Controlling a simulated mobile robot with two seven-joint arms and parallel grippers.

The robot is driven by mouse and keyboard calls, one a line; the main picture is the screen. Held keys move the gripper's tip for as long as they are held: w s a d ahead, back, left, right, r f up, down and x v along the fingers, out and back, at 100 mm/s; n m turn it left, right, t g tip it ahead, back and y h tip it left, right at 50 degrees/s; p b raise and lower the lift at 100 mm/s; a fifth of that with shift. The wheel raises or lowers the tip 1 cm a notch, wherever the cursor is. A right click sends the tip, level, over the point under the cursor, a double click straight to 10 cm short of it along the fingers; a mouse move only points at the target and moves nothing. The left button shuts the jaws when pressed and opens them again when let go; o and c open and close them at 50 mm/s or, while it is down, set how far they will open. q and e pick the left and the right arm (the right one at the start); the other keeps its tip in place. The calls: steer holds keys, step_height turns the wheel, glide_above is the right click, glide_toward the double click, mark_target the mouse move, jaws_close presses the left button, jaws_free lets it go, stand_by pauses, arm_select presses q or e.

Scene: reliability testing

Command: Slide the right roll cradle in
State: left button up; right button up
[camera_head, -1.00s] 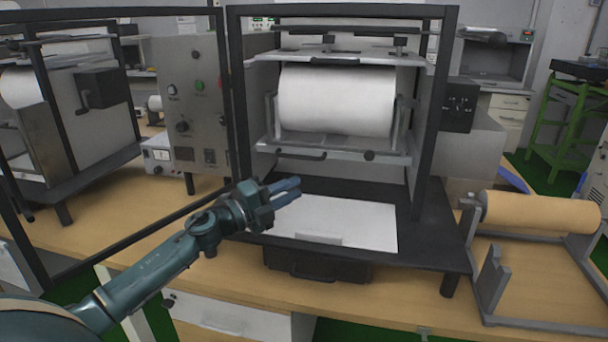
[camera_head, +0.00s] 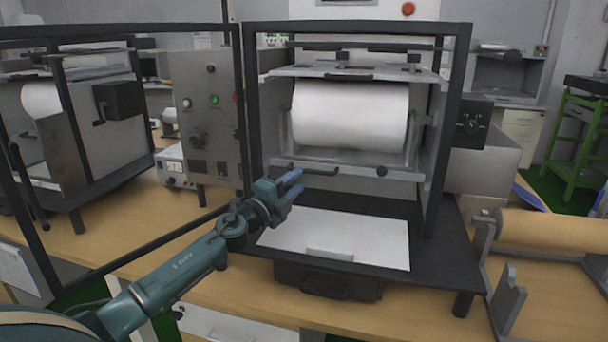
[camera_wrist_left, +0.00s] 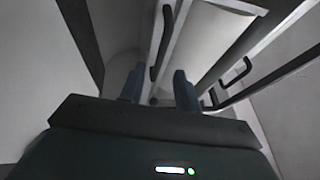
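The roll cradle (camera_head: 350,160) is a grey metal carriage with a handle and a dark knob on its front bar. It carries a large white roll (camera_head: 350,115) inside the black-framed machine at the centre. How far it sits out is hard to tell. My left gripper (camera_head: 298,182) is open and empty, just below and in front of the left part of the cradle's front handle (camera_head: 306,172). In the left wrist view the two fingers (camera_wrist_left: 158,86) stand apart with nothing between them. A dark bar handle (camera_wrist_left: 161,45) lies beyond them. My right gripper is not in view.
A white sheet (camera_head: 335,237) lies on the machine's black base below my gripper. A black frame post (camera_head: 249,105) stands left of the cradle. A second framed machine (camera_head: 70,120) is at the left. A brown roll on a stand (camera_head: 555,229) is at the right.

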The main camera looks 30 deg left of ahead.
arm_select(q)
steer(key=shift+x, duration=2.05)
jaws_close()
